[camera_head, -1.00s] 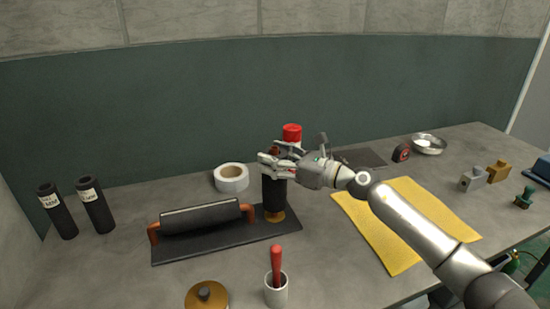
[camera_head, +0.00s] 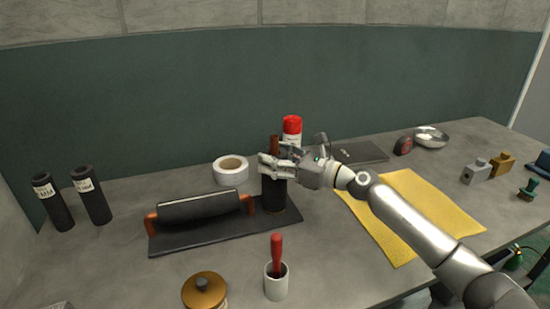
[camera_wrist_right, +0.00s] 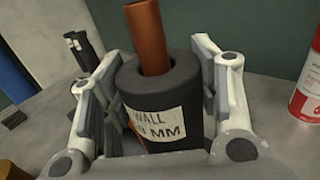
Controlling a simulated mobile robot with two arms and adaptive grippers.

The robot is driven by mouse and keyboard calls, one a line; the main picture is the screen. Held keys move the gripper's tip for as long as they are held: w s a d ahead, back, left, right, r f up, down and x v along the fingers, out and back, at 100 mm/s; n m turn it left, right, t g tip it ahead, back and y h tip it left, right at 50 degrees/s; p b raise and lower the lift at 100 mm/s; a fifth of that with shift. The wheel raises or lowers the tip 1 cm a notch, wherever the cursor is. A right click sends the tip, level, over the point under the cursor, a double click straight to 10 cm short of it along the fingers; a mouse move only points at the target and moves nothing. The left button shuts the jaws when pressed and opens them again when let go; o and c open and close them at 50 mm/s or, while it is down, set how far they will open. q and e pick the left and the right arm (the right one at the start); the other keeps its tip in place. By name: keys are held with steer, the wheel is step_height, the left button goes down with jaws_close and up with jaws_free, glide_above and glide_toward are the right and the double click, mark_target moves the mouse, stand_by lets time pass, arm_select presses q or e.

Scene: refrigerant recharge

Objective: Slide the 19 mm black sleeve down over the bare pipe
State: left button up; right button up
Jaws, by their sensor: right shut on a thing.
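The black sleeve (camera_head: 273,196) stands upright around the copper pipe (camera_head: 275,144), with its lower end down at the dark base plate (camera_head: 225,232). The pipe's top sticks out above the sleeve, also in the right wrist view (camera_wrist_right: 148,38). There the sleeve (camera_wrist_right: 155,108) shows a white label reading "WALL" and "MM", its number only partly legible. My right gripper (camera_head: 272,168) is shut on the sleeve's upper part, one finger on each side in the wrist view (camera_wrist_right: 157,82). My left gripper is not in view.
A horizontal black-sleeved pipe (camera_head: 199,206) lies left on the plate. Two labelled black sleeves (camera_head: 52,202) (camera_head: 92,195) stand far left. A tape roll (camera_head: 231,171) and red-capped can (camera_head: 292,129) are close behind. A red-handled brush in a cup (camera_head: 277,282) stands in front; a yellow cloth (camera_head: 410,218) lies right.

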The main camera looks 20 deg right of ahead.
steer(key=o, duration=1.3)
steer(key=shift+c, duration=0.2)
steer(key=shift+s+d, duration=0.1)
